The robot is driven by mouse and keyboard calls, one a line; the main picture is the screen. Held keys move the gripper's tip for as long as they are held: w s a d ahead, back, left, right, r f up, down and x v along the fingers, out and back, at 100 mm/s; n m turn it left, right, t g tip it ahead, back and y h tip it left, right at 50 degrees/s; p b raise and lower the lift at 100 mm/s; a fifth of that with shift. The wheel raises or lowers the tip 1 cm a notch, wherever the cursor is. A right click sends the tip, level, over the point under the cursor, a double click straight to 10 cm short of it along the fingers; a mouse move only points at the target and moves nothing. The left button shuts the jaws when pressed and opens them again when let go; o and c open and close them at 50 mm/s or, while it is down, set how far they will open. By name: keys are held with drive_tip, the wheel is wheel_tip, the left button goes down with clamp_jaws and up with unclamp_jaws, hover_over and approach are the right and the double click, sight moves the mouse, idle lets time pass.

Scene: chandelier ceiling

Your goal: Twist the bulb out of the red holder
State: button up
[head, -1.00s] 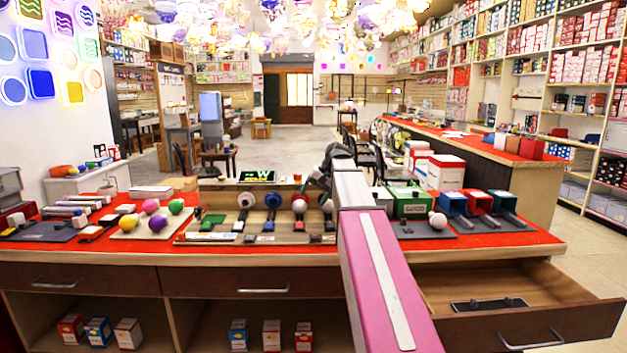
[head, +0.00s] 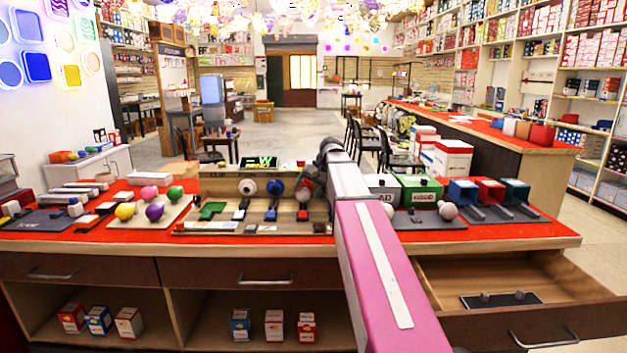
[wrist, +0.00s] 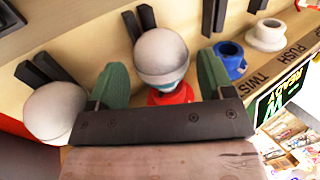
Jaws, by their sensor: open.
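In the wrist view a round white bulb (wrist: 162,55) sits in the red holder (wrist: 172,95) on the pale upright board (wrist: 135,15). My gripper (wrist: 163,80) is open, with one green pad on each side of this bulb. I cannot tell whether the pads touch it. In the head view my gripper (head: 312,178) is at the right part of the board and hides much of the bulb (head: 303,195) and holder. The blue holder (wrist: 230,62) and white holder (wrist: 267,36) are empty in the wrist view.
A second white bulb (wrist: 57,112) is close beside one green pad. A sign reading READY (wrist: 285,88) stands near the board. Colored bulbs (head: 154,211) lie on a tray at left. Green, blue and red boxes stand at right. An open drawer (head: 520,300) juts out below the counter.

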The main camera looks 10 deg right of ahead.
sight(304, 188)
drive_tip(key=shift+x, duration=1.6)
drive_tip(key=shift+r, duration=0.1)
drive_tip(key=c, duration=0.7)
drive_tip(key=shift+h, duration=0.9)
drive_tip(key=shift+a+g+h, duration=0.1)
drive_tip(key=shift+g+h, duration=0.3)
drive_tip(key=shift+h, duration=0.6)
drive_tip(key=shift+s+h, duration=0.1)
drive_tip(key=shift+h, duration=0.5)
